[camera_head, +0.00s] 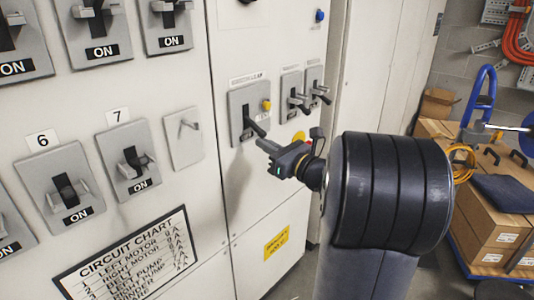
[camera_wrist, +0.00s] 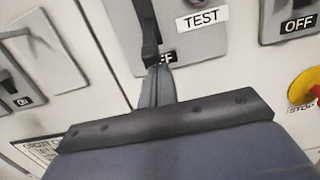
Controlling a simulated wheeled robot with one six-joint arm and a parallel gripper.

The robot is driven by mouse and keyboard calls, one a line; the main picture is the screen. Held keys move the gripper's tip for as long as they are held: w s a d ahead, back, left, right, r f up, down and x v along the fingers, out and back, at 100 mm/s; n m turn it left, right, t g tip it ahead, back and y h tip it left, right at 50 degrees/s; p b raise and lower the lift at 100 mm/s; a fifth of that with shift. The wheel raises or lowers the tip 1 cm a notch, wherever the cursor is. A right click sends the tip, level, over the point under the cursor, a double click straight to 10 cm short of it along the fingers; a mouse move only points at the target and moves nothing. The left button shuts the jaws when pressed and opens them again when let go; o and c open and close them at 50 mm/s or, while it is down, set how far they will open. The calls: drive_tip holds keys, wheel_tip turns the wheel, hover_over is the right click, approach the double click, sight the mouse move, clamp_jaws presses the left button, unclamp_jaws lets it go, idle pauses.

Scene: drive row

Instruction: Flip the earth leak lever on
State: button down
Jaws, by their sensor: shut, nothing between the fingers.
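The earth leak switch plate (camera_head: 239,105) is on the cabinet's right panel, under a partly readable label. Its dark lever (camera_head: 254,126) points down and outward. A yellow button (camera_head: 267,104) sits at the plate's right. In the wrist view the black lever (camera_wrist: 147,28) hangs down over a label partly hidden, with "FF" showing, beside a "TEST" label (camera_wrist: 202,19). My gripper (camera_head: 259,145) is shut and empty, just below the lever. In the wrist view its fingertips (camera_wrist: 158,72) meet at or very near the lever's lower end; I cannot tell if they touch.
Two smaller levers (camera_head: 298,101) are to the right, one labelled OFF in the wrist view (camera_wrist: 298,24). A red stop button on yellow (camera_wrist: 312,90) is right of my gripper. Several ON switches, including number 7 (camera_head: 130,160), are left. Boxes (camera_head: 490,215) stand far right.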

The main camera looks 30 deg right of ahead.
sight(266, 135)
drive_tip(key=shift+s+r, duration=0.15)
drive_tip(key=shift+r, duration=0.2)
drive_tip(key=r+g+p, duration=0.1)
drive_tip(key=p, duration=0.2)
drive_tip(key=r+p, duration=0.1)
drive_tip(key=p, duration=0.3)
drive_tip(key=shift+s+d+r+g+h, duration=0.1)
drive_tip(key=shift+s+d+g+h, duration=0.1)
drive_tip(key=shift+s+g+h, duration=0.2)
drive_tip(key=r+g+p, duration=0.1)
drive_tip(key=p, duration=0.2)
drive_tip(key=r+g+p, duration=0.1)
drive_tip(key=p, duration=0.3)
drive_tip(key=r+g+h+p, duration=0.1)
drive_tip(key=p, duration=0.3)
drive_tip(key=shift+s+d, duration=0.1)
drive_tip(key=shift+s, duration=0.2)
drive_tip(key=shift+f+g, duration=0.4)
drive_tip(key=shift+f, duration=0.1)
drive_tip(key=shift+r+p, duration=0.8)
drive_tip(key=shift+r, duration=0.1)
drive_tip(key=shift+f, duration=0.15)
